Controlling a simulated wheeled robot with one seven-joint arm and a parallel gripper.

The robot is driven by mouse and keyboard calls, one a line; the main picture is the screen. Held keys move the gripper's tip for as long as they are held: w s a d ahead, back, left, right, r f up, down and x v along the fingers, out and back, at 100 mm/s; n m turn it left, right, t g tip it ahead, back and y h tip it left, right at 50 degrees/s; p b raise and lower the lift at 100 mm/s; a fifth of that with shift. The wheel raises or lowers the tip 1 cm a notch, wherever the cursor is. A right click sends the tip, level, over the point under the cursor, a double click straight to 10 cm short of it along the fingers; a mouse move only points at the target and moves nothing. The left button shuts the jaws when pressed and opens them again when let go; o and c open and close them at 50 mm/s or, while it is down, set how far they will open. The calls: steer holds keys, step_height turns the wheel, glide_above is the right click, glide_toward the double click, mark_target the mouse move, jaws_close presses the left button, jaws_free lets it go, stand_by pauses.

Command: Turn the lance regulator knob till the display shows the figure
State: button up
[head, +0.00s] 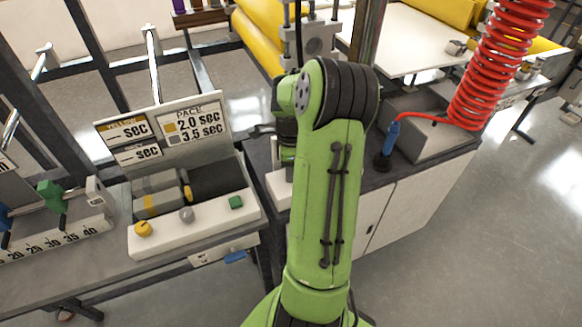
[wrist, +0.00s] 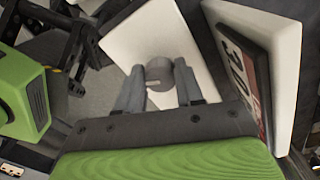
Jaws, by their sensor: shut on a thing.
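The regulator knob (wrist: 158,70) is a short grey cylinder on a white panel (wrist: 140,35) in the wrist view. My gripper (wrist: 160,82) has one finger on each side of the knob and is shut on it. A display (wrist: 240,70) in a white frame stands to the right of the knob, seen steeply from the side. Dark figures on it seem to include a 3, but I cannot read the whole figure. In the head view my green arm hides the gripper, the knob and the display; only a white edge (head: 279,188) shows beside the arm.
A control box (head: 195,222) with yellow, grey and green knobs stands left on the bench, below a sign (head: 190,122) reading PACE, 2.0 sec and 3.5 sec. A blue tool (head: 391,138) on a red coiled hose (head: 490,70) is right of my arm.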

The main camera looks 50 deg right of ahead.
steer(key=n, duration=0.5)
steer(key=shift+r+p, duration=0.1)
steer(key=shift+p, duration=0.3)
steer(key=n, duration=0.5)
steer(key=shift+s+p, duration=0.15)
steer(key=shift+p, duration=0.15)
steer(key=n, duration=0.5)
steer(key=shift+n, duration=0.4)
steer(key=shift+s+n, duration=0.15)
steer(key=shift+n, duration=1.95)
steer(key=o, duration=1)
steer(key=shift+o, duration=0.2)
